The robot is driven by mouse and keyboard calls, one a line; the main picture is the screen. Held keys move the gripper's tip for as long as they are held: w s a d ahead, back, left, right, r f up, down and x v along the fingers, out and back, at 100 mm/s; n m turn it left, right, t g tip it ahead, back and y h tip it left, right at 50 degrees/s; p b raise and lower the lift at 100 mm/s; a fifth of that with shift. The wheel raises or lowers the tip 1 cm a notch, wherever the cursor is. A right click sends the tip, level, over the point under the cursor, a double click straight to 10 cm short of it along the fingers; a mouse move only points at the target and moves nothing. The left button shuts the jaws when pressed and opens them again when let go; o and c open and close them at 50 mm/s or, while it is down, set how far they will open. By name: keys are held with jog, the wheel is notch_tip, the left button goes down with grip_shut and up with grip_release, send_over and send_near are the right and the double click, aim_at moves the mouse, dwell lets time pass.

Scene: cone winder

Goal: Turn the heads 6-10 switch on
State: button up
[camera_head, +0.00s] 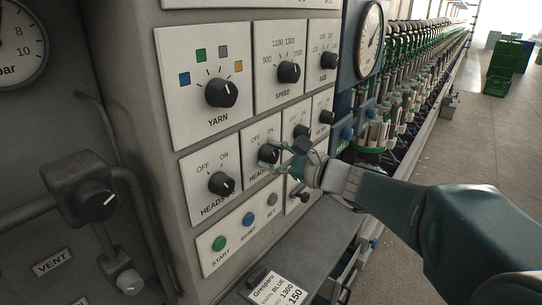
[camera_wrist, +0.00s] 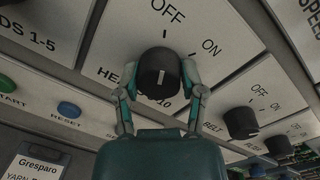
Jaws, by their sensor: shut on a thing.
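The heads 6-10 switch (camera_wrist: 158,73) is a round black knob on a light panel, with OFF above it and ON to its upper right in the wrist view. It also shows in the head view (camera_head: 268,152), partly beside my gripper (camera_head: 285,158). In the wrist view the two fingers of my gripper (camera_wrist: 160,84) stand on either side of the knob and are shut on it. The knob has a short white mark on its face. I cannot tell surely whether the mark points to OFF or ON.
The similar heads 1-5 knob (camera_head: 221,184) is to the left. The belt knob (camera_wrist: 240,122) is to the right in the wrist view. A green start button (camera_head: 219,243) and other buttons are below. The yarn knob (camera_head: 221,92) and speed knob (camera_head: 289,72) are above.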

jog(key=m, duration=0.6)
jog(key=shift+f, duration=0.3)
jog(key=m, duration=0.5)
jog(key=shift+m+t, duration=0.3)
jog(key=shift+t, duration=0.1)
jog(key=o, duration=1.1)
jog(key=shift+d, duration=0.1)
jog(key=shift+o, duration=0.2)
jog(key=shift+r, duration=0.1)
jog(key=shift+d, duration=0.1)
jog(key=v, duration=1.1)
jog(key=shift+s+d, duration=0.25)
jog(key=shift+s, duration=0.1)
